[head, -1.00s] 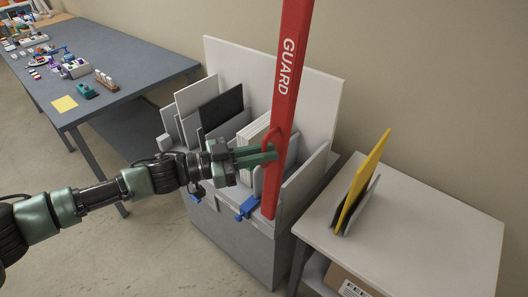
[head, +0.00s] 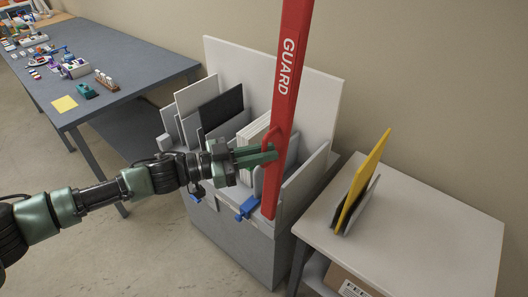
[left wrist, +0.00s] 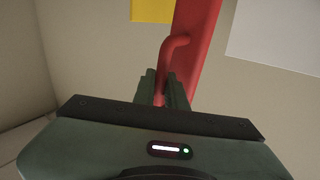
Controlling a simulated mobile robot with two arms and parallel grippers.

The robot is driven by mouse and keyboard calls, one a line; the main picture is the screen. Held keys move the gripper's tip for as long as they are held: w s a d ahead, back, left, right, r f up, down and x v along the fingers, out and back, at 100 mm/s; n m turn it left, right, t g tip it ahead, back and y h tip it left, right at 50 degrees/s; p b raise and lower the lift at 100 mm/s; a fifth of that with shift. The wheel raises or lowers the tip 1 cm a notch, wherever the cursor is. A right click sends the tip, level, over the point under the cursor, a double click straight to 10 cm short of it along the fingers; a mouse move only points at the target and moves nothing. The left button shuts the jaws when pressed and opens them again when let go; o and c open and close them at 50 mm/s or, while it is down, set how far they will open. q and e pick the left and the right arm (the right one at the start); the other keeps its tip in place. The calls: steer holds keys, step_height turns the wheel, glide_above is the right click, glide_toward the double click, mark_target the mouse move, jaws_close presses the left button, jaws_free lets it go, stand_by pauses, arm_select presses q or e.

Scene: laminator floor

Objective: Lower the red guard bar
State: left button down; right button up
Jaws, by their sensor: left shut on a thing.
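The red guard bar (head: 289,80), lettered GUARD, stands nearly upright at the right front of the grey rack (head: 235,240). Its lower end is by a blue bracket (head: 247,207) on the rack's front edge. My left gripper (head: 272,154) reaches in from the left at the bar's lower part. In the left wrist view, my left gripper (left wrist: 164,88) is shut on the bar's red handle (left wrist: 174,46), with the red bar (left wrist: 196,40) right behind it. My right gripper is not in view.
The rack holds several white, grey and black panels (head: 221,108). A white side table (head: 430,220) with a yellow panel (head: 363,180) in a holder stands at the right. A blue-grey table (head: 140,65) with small items is at the left. Open floor (head: 110,250) lies in front of the rack.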

arm_select(q)
steer(key=w+a+f+n+t+h+b, duration=0.1)
steer(key=w+a+f+n+b, duration=0.1)
steer(key=w+a+b, duration=0.4)
steer(key=w+a+f+n+t+h+b, duration=0.1)
steer(key=w+a+n+b, duration=0.4)
steer(key=a, duration=0.5)
steer(key=shift+w+f+t+h+b, duration=0.35)
steer(key=shift+f+t+h, duration=0.05)
steer(key=shift+f+t, duration=0.2)
steer(key=shift+a, duration=0.1)
